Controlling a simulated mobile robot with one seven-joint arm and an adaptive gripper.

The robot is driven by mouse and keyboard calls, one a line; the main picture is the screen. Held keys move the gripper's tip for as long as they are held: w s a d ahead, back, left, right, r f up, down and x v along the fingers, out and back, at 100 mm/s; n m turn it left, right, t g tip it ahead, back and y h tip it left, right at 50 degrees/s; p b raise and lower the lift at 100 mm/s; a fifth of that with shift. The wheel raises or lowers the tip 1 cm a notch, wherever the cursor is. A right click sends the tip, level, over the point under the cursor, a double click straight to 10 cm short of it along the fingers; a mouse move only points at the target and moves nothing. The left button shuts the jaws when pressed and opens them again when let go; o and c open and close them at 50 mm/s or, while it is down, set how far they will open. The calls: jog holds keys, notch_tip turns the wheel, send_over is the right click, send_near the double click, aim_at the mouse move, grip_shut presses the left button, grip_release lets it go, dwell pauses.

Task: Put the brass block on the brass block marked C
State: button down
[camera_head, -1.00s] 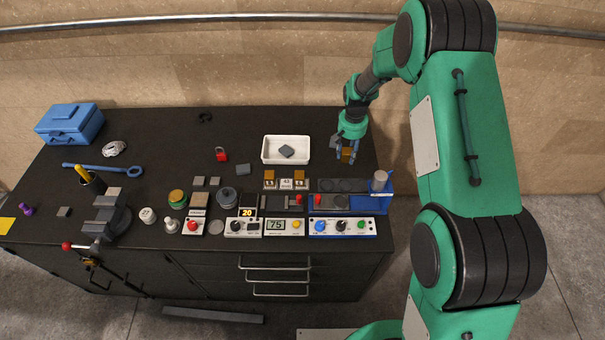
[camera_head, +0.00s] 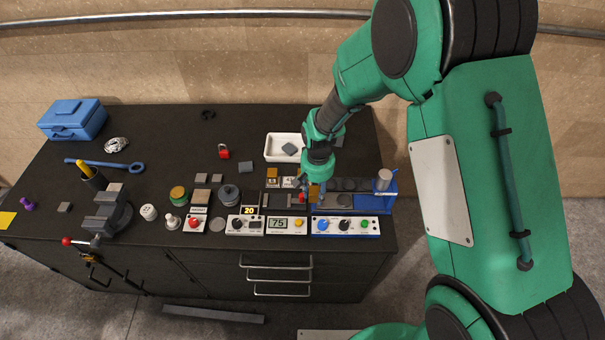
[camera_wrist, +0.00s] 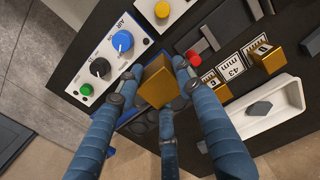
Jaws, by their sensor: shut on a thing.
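My gripper (camera_head: 312,188) is shut on a brass block (camera_head: 315,194), held above the row of devices near the front right of the table. In the wrist view the blue fingers of my gripper (camera_wrist: 158,86) close around this brass block (camera_wrist: 157,84). One standing brass block (camera_head: 272,173) shows left of my gripper in the head view. I cannot make out a letter C on either.
A white tray (camera_head: 270,154) with a grey piece stands behind my gripper. A blue-based fixture (camera_head: 376,204) stands to the right. Control panels (camera_head: 346,227) with knobs line the front edge. A red knob (camera_wrist: 193,58) is close to the fingers in the wrist view.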

dwell(0.4)
jog(key=w+a, duration=0.1)
jog(key=w, duration=0.4)
jog(key=w+a+f+p, duration=0.1)
jog(key=w+a, duration=0.1)
jog(key=w, duration=0.3)
jog(key=w+a, duration=0.1)
jog(key=w, duration=0.4)
jog(key=shift+w+a+f, duration=0.15)
jog(key=shift+a+f, duration=0.05)
jog(key=shift+a, duration=0.15)
jog(key=shift+f+p, duration=0.15)
jog(key=shift+p, duration=0.15)
jog(key=shift+f, duration=1.65)
jog(key=shift+f, duration=0.15)
jog(key=c, duration=1.2)
grip_release()
jog(key=shift+o, duration=0.2)
notch_tip(320, 180, up, 12)
jog(key=shift+b, duration=0.35)
